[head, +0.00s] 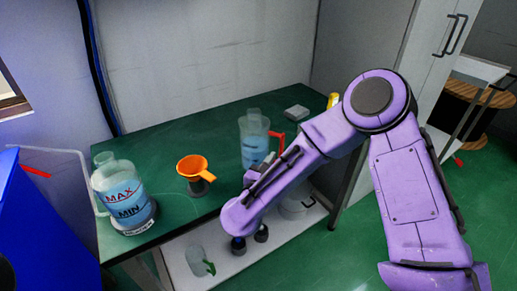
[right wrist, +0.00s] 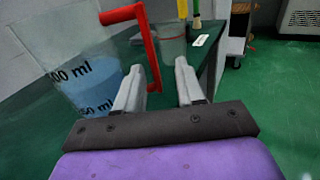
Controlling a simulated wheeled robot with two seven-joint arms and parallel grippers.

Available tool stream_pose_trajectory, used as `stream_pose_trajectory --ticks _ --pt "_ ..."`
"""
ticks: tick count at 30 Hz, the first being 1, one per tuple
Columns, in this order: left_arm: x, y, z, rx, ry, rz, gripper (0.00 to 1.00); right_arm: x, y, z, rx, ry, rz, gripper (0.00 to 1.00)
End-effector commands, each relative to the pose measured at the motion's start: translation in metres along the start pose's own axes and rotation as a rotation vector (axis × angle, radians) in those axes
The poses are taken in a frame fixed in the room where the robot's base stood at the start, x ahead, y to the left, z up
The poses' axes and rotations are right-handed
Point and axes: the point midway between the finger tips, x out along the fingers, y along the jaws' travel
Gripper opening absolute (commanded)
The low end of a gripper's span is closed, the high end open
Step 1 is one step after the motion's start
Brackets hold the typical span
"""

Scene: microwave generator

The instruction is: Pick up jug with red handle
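The jug with the red handle (head: 253,148) stands upright on the green table, a clear jug with blue liquid. Its red handle (head: 277,136) is on its right side. In the right wrist view the jug (right wrist: 85,50) fills the left, with black ml marks, and the red handle (right wrist: 150,50) hangs ahead. My right gripper (right wrist: 160,72) is open and empty. The handle's lower end shows between its fingers, nearer the left one; I cannot tell the depth gap. In the head view my purple right arm hides part of the gripper, just below the jug. My left gripper is not in view.
A larger jug marked MAX and MIN (head: 122,190) stands on the left of the table (head: 170,150). An orange funnel (head: 195,168) sits between the jugs. A grey block (head: 296,112) lies behind. A lower white shelf (head: 225,268) holds a small green-handled jug (head: 198,260).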

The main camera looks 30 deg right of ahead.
Motion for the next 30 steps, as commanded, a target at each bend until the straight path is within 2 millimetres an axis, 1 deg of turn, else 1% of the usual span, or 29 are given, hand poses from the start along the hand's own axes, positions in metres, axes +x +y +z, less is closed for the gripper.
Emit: stream_pose_trajectory --ticks 9,12,17,18,20,21,30 --pt "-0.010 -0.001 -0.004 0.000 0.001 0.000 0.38 0.051 0.003 -0.003 -0.004 0.001 -0.004 0.38" --pt "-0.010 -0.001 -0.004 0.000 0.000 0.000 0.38 0.057 0.003 -0.004 -0.005 0.000 -0.003 0.38" --pt "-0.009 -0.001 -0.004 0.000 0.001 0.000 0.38 0.056 0.004 -0.004 -0.006 0.000 -0.001 0.38" --pt "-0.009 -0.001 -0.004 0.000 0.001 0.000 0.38 0.056 0.004 -0.004 -0.006 0.000 -0.001 0.32" --pt "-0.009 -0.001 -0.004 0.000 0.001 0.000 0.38 0.056 0.004 -0.004 -0.006 0.000 -0.001 0.12" --pt "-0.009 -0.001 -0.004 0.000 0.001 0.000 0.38 0.056 0.004 -0.004 -0.006 0.000 -0.001 0.00" --pt "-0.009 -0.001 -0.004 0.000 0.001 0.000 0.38 0.056 0.004 -0.004 -0.007 0.000 -0.001 0.00"
